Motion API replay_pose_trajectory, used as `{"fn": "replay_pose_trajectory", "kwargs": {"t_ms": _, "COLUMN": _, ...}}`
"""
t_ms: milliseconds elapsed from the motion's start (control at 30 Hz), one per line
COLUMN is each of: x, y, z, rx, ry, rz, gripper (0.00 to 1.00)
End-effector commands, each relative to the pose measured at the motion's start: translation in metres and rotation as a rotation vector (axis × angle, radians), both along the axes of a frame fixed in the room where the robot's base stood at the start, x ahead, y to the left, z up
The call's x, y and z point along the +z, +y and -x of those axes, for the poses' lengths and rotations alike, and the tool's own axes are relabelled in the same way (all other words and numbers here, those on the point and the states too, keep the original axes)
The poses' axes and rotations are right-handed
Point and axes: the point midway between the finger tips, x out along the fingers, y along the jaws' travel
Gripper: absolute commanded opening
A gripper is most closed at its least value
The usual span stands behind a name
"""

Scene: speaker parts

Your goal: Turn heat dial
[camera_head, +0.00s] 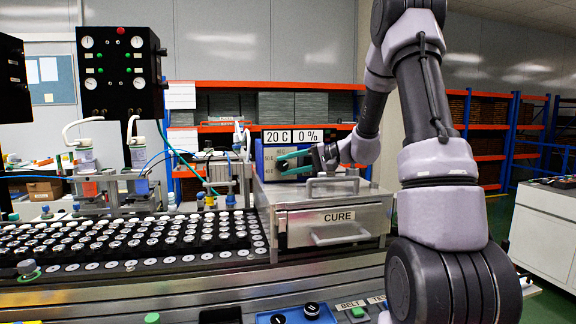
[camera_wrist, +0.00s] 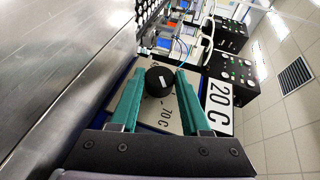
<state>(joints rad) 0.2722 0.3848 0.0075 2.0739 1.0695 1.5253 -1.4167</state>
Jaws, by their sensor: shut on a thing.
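The heat dial (camera_wrist: 158,81) is a round black knob with a short white mark, on a pale panel with a printed "70 C" in the wrist view. My gripper (camera_wrist: 160,92) has its two green fingers on either side of the dial, shut on it. In the head view my gripper (camera_head: 292,161) reaches from the right to the panel of the blue control box (camera_head: 259,157) on the CURE oven (camera_head: 334,219), and the dial is hidden there. The display (camera_head: 291,136) above reads "20 C" and "0 %".
The oven drawer has a handle (camera_head: 338,236) at its front. A conveyor (camera_head: 130,243) with rows of small round parts lies left of the oven. A black gauge box (camera_head: 120,72) stands further left. A white cabinet (camera_head: 549,232) is at the right.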

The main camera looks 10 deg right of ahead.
Motion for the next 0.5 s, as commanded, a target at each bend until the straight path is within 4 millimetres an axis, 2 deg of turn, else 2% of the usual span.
{"fn": "replay_pose_trajectory", "kwargs": {"t_ms": 500, "x": -0.0019, "y": 0.0002, "z": 0.0006, "rx": 0.002, "ry": 0.002, "rz": -0.081, "gripper": 0.00}}
